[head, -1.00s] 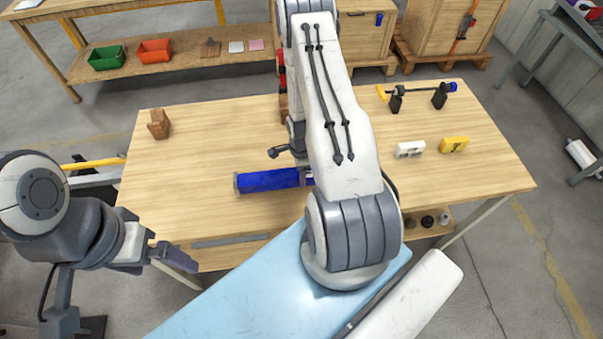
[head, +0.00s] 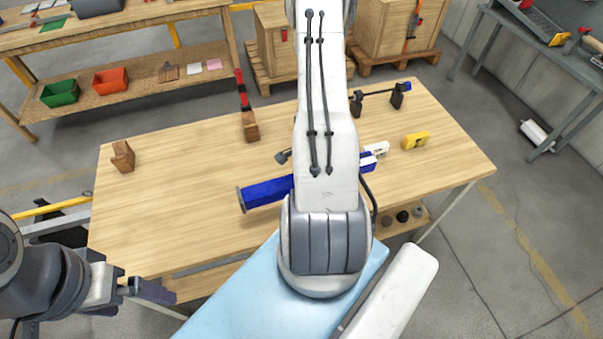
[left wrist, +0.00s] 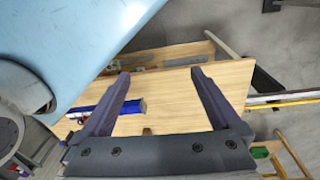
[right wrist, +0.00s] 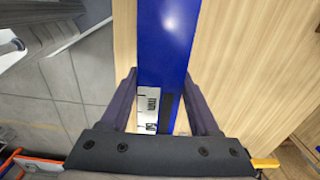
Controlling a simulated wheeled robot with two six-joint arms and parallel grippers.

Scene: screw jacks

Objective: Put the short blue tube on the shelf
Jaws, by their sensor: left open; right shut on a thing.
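The blue tube (head: 268,192) lies crosswise over the near part of the wooden table. Its middle is hidden behind my right arm in the head view, and its other end shows right of the arm. In the right wrist view, the tube (right wrist: 166,35) runs between the fingers of my right gripper (right wrist: 159,78), which is shut on it. I cannot tell its height above the table. My left gripper (head: 148,290) is open and empty, off the table's near left corner. The left wrist view shows its spread fingers (left wrist: 160,78) and the tube's end (left wrist: 135,107) beyond. A low shelf (head: 415,222) shows under the table.
On the table (head: 190,180) are a wooden block (head: 122,157), a block with a red-black bar (head: 249,126), a yellow item (head: 416,141), a white item (head: 377,148) and a rod on black stands (head: 397,99). A back bench's lower shelf (head: 135,90) holds green and red bins. The table's left half is mostly clear.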

